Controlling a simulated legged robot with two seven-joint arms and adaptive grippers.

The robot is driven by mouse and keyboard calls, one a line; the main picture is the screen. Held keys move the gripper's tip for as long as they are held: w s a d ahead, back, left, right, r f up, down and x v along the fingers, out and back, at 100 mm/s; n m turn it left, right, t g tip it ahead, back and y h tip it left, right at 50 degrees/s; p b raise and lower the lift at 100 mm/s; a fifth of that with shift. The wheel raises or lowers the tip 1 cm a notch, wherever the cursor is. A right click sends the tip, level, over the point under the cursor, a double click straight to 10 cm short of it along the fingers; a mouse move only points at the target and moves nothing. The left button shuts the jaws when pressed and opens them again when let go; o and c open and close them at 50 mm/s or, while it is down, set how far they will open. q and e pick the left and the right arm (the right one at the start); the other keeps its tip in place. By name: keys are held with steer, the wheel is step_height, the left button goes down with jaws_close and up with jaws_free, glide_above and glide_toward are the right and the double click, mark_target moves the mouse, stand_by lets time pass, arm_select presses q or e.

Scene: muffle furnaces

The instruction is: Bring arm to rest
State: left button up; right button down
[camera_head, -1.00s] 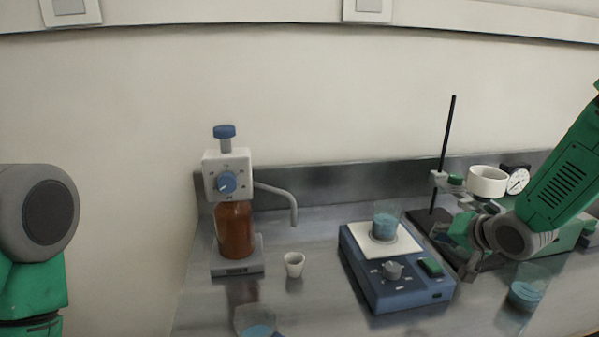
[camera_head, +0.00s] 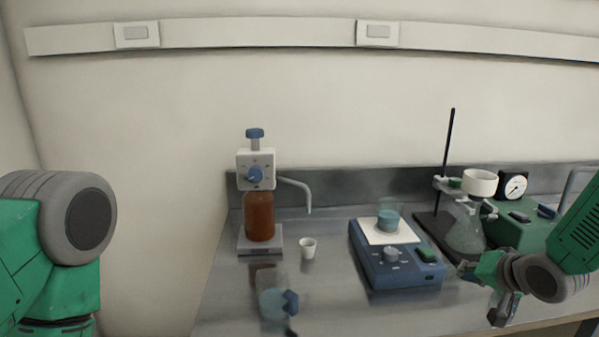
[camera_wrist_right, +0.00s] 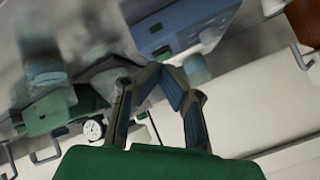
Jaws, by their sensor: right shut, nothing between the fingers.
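My right arm comes in from the right in the head view. Its gripper (camera_head: 503,309) points down at the bench's front right, in front of the glass flask. In the right wrist view the two fingers (camera_wrist_right: 163,69) meet at their tips, with nothing between them. My left arm shows only as a green and grey link at the left edge. Its gripper is out of the picture.
A blue stirrer (camera_head: 400,268) carries a beaker of blue liquid (camera_head: 388,220). A flask (camera_head: 466,235), stand (camera_head: 447,160) and green pump (camera_head: 520,232) are near my right arm. A dispenser bottle (camera_head: 259,217), white cup (camera_head: 308,248) and beaker (camera_head: 272,305) are left.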

steer(key=shift+g, duration=0.5)
steer(key=f, duration=0.1)
steer(key=s+f, duration=0.1)
steer(key=f, duration=0.1)
steer(key=a+f, duration=0.1)
steer(key=shift+s+f, duration=0.3)
steer(key=s+a+f+n+g+b, duration=0.2)
steer(key=s+a+f+n+g, duration=0.15)
steer(key=s+f, duration=1.05)
arm_select(q)
steer(key=f+b, duration=0.1)
steer(key=f, duration=0.3)
steer(key=shift+w+d+b, duration=0.1)
steer(key=shift+w+b, duration=0.1)
steer(key=shift+b, duration=0.2)
arm_select(e)
steer(key=s+a+f+n+g+h, duration=0.1)
steer(key=s+f, duration=0.3)
steer(key=s, duration=0.7)
steer(key=s+a+f+n+g, duration=0.1)
steer(key=s+f+g, duration=0.3)
steer(key=s, duration=0.7)
steer(key=shift+a+f+n+h, duration=0.3)
steer(key=shift+f+n+h, duration=0.15)
steer(key=shift+n, duration=0.3)
steer(key=shift+w, duration=0.1)
